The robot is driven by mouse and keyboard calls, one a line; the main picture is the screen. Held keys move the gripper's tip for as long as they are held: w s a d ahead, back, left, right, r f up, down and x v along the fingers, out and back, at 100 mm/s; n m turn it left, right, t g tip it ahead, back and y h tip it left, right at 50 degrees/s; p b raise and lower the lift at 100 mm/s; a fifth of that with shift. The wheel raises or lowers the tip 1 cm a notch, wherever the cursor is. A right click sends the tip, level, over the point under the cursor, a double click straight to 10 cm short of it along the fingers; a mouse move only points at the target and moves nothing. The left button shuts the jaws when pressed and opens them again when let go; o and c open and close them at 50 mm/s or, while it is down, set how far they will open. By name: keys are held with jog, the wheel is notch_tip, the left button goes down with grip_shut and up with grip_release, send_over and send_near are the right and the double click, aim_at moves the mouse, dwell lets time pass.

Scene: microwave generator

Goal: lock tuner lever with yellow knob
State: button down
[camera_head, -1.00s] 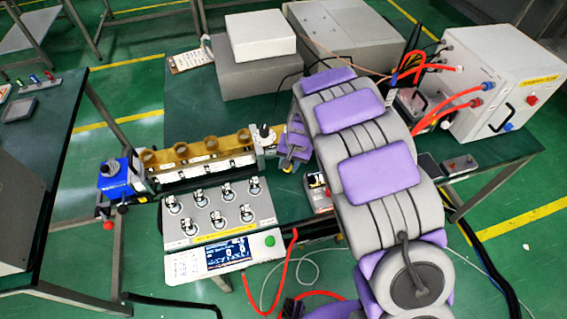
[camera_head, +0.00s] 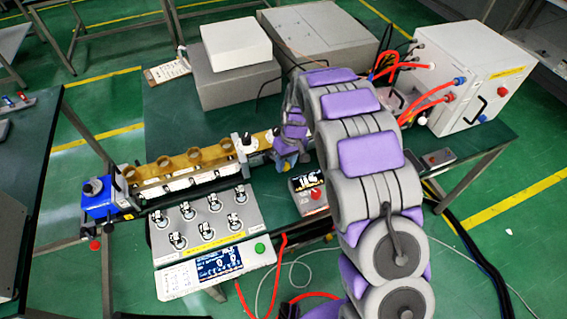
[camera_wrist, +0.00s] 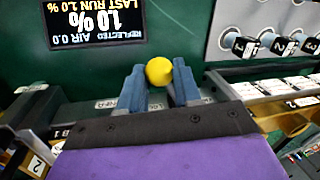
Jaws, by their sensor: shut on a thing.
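The yellow knob (camera_wrist: 159,71) is round and sits between the two blue fingers of my gripper (camera_wrist: 158,88) in the wrist view. The fingers are shut on it, one on each side. The lever below the knob is mostly hidden by the fingers and the gripper body. In the head view my gripper (camera_head: 288,152) is at the right end of the brass-coloured waveguide row (camera_head: 180,165), beside a dark round dial (camera_head: 246,141).
A control panel (camera_head: 190,240) with several switches and a screen stands in front of the row. A small display box (camera_head: 306,190) with a red button is right of it. The wrist view shows a screen (camera_wrist: 95,20) reading 1.0 %. A white cabinet (camera_head: 475,75) stands back right.

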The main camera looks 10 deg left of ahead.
jog(key=shift+w, duration=0.15)
jog(key=c, duration=1)
grip_release()
jog(key=shift+w, duration=0.1)
jog(key=shift+o, duration=1.1)
notch_tip(320, 180, up, 17)
jog(key=w+d+p, duration=0.2)
jog(key=p, duration=0.1)
jog(key=shift+d, duration=0.2)
